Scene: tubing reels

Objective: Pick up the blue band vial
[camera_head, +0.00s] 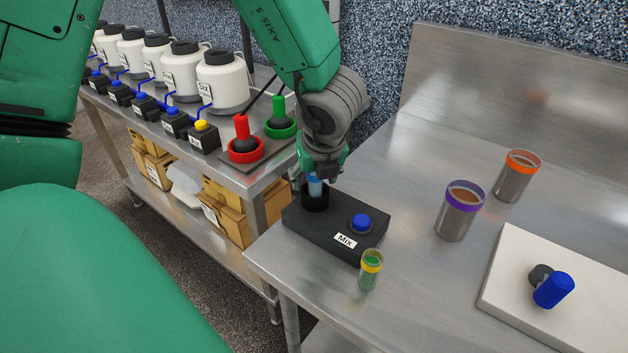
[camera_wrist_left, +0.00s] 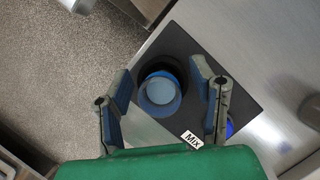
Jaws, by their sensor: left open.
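The blue band vial (camera_head: 316,187) stands in the round dark holder of the black Mix box (camera_head: 330,235), partly hidden by my gripper in the head view. In the left wrist view the vial (camera_wrist_left: 160,92) shows from above as a blue ring inside the holder. My left gripper (camera_head: 318,172) points down over it. In the left wrist view its two fingers (camera_wrist_left: 163,85) are spread, one on each side of the vial, with gaps between. Whether the fingertips reach below the vial's rim I cannot tell. My right gripper is not in view.
A yellow-banded vial (camera_head: 370,272) stands close in front of the Mix box. Purple-banded (camera_head: 459,212) and orange-banded (camera_head: 516,178) containers stand to the right. A white board (camera_head: 515,275) holds a blue-handled item (camera_head: 554,290). Red (camera_head: 244,145) and green (camera_head: 280,122) reels stand on the left table.

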